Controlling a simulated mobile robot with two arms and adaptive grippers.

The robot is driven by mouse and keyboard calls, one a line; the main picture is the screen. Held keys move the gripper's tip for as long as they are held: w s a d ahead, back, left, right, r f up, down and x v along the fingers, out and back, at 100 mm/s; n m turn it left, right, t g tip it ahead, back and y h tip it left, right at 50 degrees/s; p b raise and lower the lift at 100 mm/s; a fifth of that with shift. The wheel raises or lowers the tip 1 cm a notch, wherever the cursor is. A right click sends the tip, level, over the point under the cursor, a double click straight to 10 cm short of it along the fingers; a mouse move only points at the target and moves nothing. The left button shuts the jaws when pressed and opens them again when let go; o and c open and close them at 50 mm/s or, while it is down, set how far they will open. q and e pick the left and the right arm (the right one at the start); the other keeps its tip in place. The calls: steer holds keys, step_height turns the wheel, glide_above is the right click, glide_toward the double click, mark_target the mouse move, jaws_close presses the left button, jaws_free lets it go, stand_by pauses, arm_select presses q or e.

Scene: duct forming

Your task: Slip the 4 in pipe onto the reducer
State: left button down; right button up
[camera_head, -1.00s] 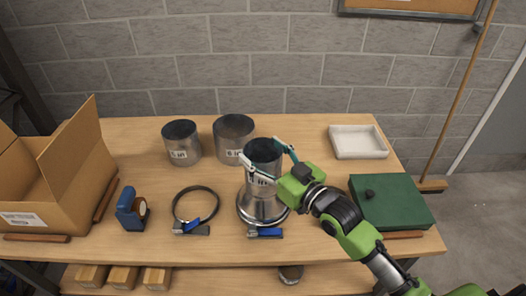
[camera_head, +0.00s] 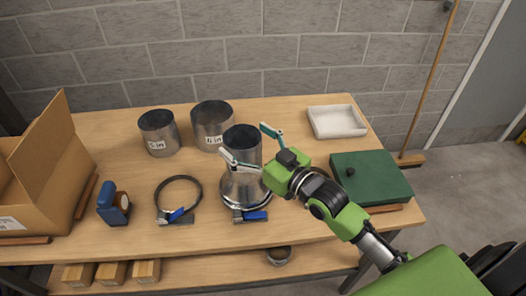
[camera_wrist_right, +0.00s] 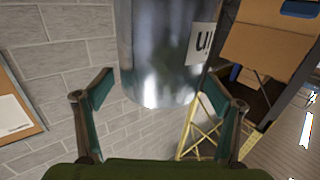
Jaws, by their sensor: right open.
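The 4 in pipe (camera_head: 243,144) is a grey metal cylinder standing upright at the top of the reducer (camera_head: 241,186), a flared metal piece on the table. The head view does not show how far they overlap. My right gripper (camera_head: 249,145) is open, with a finger on either side of the pipe. In the right wrist view, the pipe (camera_wrist_right: 160,55) stands ahead between the spread fingers (camera_wrist_right: 160,95), with a gap to each. Its label is partly cut off. My left gripper is not in view.
A clamp with a blue lever (camera_head: 252,215) lies at the reducer's base. An open ring clamp (camera_head: 178,197), tape dispenser (camera_head: 113,207) and cardboard box (camera_head: 50,165) are to the left. Two wider pipes (camera_head: 160,134) (camera_head: 212,125) stand behind. A white tray (camera_head: 337,121) and green case (camera_head: 370,180) are right.

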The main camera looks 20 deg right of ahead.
steer(key=v, duration=1)
steer(key=shift+s, duration=0.3)
steer(key=shift+d, duration=0.1)
